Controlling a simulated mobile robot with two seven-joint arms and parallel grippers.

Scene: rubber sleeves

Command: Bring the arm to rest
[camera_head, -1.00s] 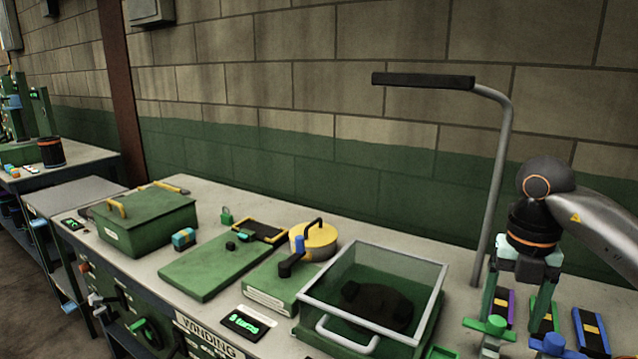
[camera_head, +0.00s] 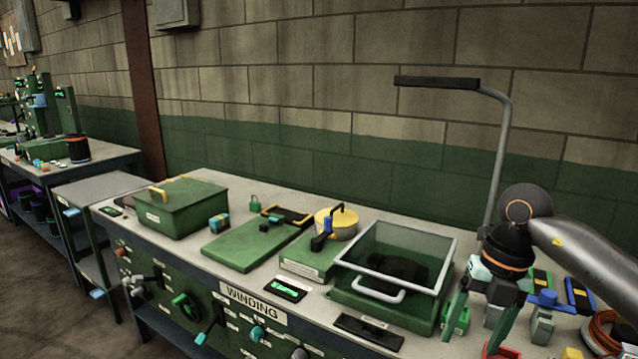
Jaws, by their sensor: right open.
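My right gripper (camera_head: 476,322) is at the lower right, pointing down over the right part of the workbench (camera_head: 318,302). Its two green fingers are apart, with nothing seen between them. My right arm comes in from the right edge. Just behind and right of the gripper stand small green blocks with blue and yellow tops (camera_head: 579,295). My left gripper does not show.
On the bench stand a green lidded box (camera_head: 182,212), a flat green plate (camera_head: 243,246), a yellow round pot (camera_head: 338,222) and a glass-lidded green case (camera_head: 388,309). A bent grey lamp post (camera_head: 501,150) rises behind my arm. A coil (camera_head: 607,332) lies at far right.

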